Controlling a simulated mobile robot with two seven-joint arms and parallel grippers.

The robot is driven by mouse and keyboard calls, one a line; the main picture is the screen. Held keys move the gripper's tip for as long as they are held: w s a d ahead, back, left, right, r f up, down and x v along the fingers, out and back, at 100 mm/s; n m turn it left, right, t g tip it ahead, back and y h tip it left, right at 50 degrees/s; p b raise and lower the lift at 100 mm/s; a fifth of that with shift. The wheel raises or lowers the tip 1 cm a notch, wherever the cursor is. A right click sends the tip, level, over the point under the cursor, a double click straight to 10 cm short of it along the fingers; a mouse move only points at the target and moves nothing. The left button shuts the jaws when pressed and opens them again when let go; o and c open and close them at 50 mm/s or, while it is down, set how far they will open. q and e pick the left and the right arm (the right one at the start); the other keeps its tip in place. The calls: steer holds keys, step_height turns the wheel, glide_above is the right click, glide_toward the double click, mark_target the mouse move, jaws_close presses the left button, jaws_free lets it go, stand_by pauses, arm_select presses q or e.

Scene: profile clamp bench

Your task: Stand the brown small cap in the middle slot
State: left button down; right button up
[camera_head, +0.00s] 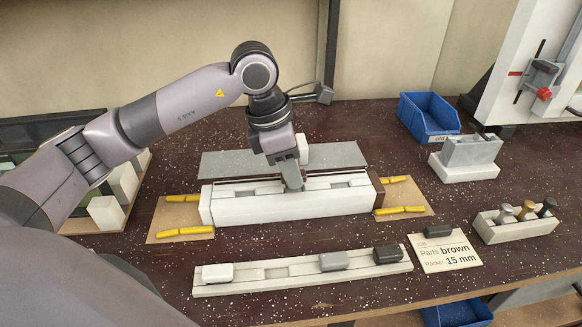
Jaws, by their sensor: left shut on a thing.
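My left gripper (292,186) reaches down to the middle of the long white slotted fixture (290,207). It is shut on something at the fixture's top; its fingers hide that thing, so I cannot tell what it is. A front rail (290,276) carries a white cap (217,273) at left, a grey cap (333,261) right of centre and a very dark cap (388,253) at right. Another dark cap (438,231) sits at the back edge of the card (446,256), which reads "Parts brown, Packer 15 mm". My right gripper is out of view.
Yellow bars lie on tan boards at both fixture ends (185,231). A grey plate (340,156) lies behind it. At right are a block with several metal pegs (515,227), a grey-and-white holder (468,158) and a blue bin (428,116). White blocks (107,212) stand at left.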

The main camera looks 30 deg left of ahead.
arm_select(q)
steer(key=shift+f, duration=0.25)
steer(key=shift+f+b, duration=0.45)
steer(key=shift+b, duration=0.15)
steer(key=c, duration=0.8)
jaws_free()
steer(key=shift+c, duration=0.2)
steer(key=shift+r, duration=0.1)
steer(key=shift+r+p, duration=2.75)
steer(key=shift+r, duration=1.25)
steer(key=shift+s, duration=0.1)
